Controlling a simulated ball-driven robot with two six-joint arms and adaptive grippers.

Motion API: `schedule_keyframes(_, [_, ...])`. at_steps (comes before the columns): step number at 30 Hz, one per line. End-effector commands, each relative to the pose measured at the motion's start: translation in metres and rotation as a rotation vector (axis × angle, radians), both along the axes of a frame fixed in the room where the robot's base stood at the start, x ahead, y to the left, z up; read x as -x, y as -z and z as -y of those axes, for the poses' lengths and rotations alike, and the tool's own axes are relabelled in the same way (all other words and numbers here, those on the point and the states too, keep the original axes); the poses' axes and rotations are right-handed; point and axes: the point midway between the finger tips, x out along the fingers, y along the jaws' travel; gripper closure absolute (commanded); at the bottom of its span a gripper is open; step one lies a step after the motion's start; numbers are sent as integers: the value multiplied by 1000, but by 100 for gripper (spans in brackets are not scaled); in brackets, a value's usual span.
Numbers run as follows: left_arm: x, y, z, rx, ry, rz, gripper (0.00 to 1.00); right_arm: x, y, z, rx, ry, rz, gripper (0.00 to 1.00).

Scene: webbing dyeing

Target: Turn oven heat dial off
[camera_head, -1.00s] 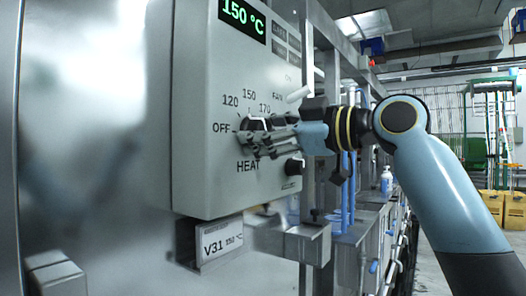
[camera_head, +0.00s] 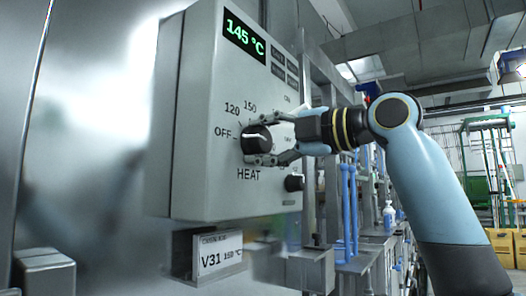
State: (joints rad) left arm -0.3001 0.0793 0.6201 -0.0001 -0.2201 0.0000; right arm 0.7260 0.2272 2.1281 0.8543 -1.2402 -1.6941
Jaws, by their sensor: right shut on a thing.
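The black heat dial (camera_head: 255,139) sits on the front of the grey control box (camera_head: 200,195), above the word HEAT. A pale mark on the dial faces left, towards the OFF label (camera_head: 223,132). My right gripper (camera_head: 268,140) reaches in from the right. Its fingers close around the dial from above and below and hide part of its right side and scale. The green display (camera_head: 244,37) reads 145 °C. My left gripper is not in view.
A smaller black knob (camera_head: 294,182) is below right of the heat dial. A V31 label plate (camera_head: 221,253) hangs under the box. Blue vertical pipes (camera_head: 346,205) and a metal ledge (camera_head: 305,268) stand to the right. A bottle (camera_head: 389,216) stands further back.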

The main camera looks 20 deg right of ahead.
Motion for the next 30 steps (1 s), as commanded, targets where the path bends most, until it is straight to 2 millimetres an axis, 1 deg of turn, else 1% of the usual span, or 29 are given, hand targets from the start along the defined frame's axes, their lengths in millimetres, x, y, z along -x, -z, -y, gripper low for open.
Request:
schedule_keyframes(1, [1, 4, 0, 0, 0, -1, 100, 0, 3, 0, 23, 0, 17, 84])
schedule_keyframes(3, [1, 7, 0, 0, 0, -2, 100, 0, 3, 0, 56, 0, 41, 84])
schedule_keyframes(12, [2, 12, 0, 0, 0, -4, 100, 0, 2, 0, 139, -1, 105, 84])
schedule_keyframes(28, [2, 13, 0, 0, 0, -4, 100, 0, 2, 0, 158, -2, 117, 84])
schedule_keyframes(29, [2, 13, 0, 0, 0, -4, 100, 0, 2, 0, 157, -2, 116, 50])
schedule_keyframes(30, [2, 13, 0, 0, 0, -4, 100, 0, 2, 0, 156, -2, 117, 45])
